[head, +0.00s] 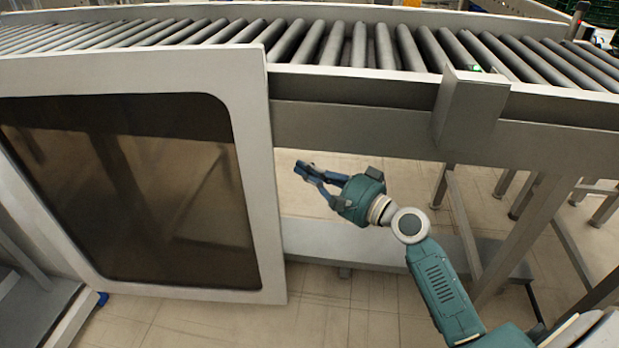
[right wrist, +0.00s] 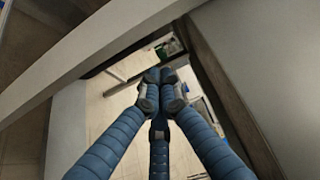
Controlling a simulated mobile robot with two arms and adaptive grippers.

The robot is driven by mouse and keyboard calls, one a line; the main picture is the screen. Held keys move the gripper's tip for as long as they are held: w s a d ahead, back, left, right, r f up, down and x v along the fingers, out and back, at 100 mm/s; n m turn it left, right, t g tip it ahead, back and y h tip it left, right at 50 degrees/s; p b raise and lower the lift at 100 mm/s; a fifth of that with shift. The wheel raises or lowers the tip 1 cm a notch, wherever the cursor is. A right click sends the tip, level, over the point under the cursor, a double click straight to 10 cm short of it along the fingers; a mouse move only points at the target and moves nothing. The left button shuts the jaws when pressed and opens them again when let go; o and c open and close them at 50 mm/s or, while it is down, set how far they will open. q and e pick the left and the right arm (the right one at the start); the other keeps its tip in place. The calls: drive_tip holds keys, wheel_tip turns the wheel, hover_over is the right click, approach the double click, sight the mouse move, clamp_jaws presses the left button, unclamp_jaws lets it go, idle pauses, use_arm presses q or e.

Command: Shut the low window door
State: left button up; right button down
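The low window door (head: 255,170) is a light grey frame around a dark see-through pane, at the left of the head view. Its right edge overlaps the conveyor's side, and it seems to stand out in front of it; the exact angle is hard to tell. My right gripper (head: 304,172) is just right of that edge, below the conveyor rail, fingers pointing left. In the right wrist view its blue fingers (right wrist: 160,78) meet at the tips with nothing between them. A pale curved band, apparently the door frame (right wrist: 90,55), crosses the upper left there. My left gripper is not visible.
The roller conveyor (head: 350,45) runs across the top, with a grey side rail (head: 350,127) and a protruding box (head: 470,105). A low beam (head: 335,240) lies below the opening. Metal legs (head: 540,225) stand at the right. The floor in front is clear.

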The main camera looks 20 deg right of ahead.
drive_tip(key=x, duration=0.7)
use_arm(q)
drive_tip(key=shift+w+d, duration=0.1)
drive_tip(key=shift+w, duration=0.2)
use_arm(e)
drive_tip(key=shift+s+a+f, duration=0.1)
drive_tip(key=shift+s+a, duration=0.15)
drive_tip(key=shift+s, duration=0.45)
drive_tip(key=shift+s+a+r, duration=0.1)
drive_tip(key=shift+s+a, duration=0.1)
drive_tip(key=shift+s, duration=0.5)
drive_tip(key=shift+s+a+f, duration=0.1)
drive_tip(key=shift+s+a, duration=0.15)
drive_tip(key=shift+s, duration=0.45)
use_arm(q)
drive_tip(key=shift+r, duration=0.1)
